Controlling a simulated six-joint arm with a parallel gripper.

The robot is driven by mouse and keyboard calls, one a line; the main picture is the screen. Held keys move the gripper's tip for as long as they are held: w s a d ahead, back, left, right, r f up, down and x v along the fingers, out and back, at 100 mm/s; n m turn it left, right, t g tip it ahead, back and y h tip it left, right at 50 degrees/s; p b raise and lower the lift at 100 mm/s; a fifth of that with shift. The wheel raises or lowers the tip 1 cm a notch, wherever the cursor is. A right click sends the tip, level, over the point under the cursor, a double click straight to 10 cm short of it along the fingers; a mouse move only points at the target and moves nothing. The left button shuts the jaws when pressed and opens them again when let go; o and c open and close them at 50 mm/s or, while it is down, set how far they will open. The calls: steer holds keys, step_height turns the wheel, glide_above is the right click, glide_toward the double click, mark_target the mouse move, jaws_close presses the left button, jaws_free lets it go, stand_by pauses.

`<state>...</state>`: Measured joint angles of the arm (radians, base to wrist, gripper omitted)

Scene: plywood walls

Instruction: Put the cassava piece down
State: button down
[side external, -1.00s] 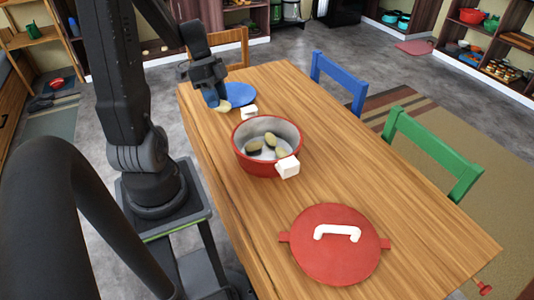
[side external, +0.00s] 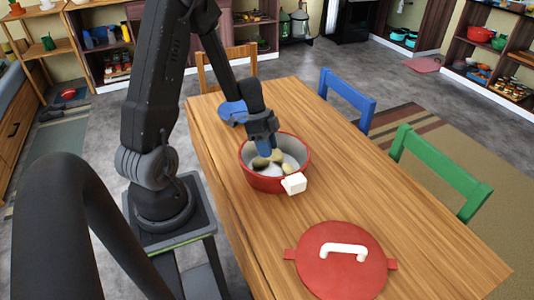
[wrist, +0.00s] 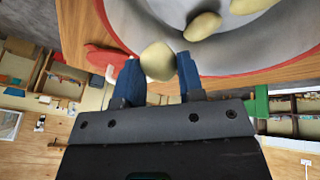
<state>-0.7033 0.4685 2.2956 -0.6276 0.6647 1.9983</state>
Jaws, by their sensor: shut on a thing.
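My gripper (side external: 264,150) is over the red pot (side external: 267,183) in the side view, with its blue fingers reaching down within the rim. The fingers are shut on a pale cassava piece (wrist: 158,61), seen between the tips in the wrist view, where my gripper (wrist: 159,77) also shows. Other pale pieces (side external: 288,168) lie on the pot's grey inside. Two of them show in the wrist view, one (wrist: 202,26) just beyond the held piece. I cannot tell whether the held piece touches the pot's bottom.
The pot's near white handle (side external: 294,183) sticks out; the far one is hidden by my gripper. A red lid (side external: 325,275) with a white handle lies at the table's near end. A blue plate (side external: 232,112) is behind the pot. Blue (side external: 347,97) and green (side external: 438,170) chairs stand along the right side.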

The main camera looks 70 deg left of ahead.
steer(key=shift+f, duration=1.35)
steer(key=shift+f, duration=0.6)
steer(key=c, duration=0.7)
jaws_free()
steer(key=shift+c, duration=0.2)
steer(key=v, duration=1.3)
steer(key=d+r+n+y, duration=0.3)
steer(key=d+r, duration=0.6)
steer(key=d, duration=0.3)
steer(key=s+d+r+n+t+y, duration=0.1)
steer(key=s+d+r+n+t, duration=0.3)
steer(key=s+d, duration=0.4)
step_height(320, 180, up, 2)
steer(key=shift+s+d+r+n+y, duration=0.15)
steer(key=shift+s+d+n+y, duration=0.2)
steer(key=shift+d+n, duration=0.6)
steer(key=shift+d+m, duration=0.2)
steer(key=shift+m, duration=0.05)
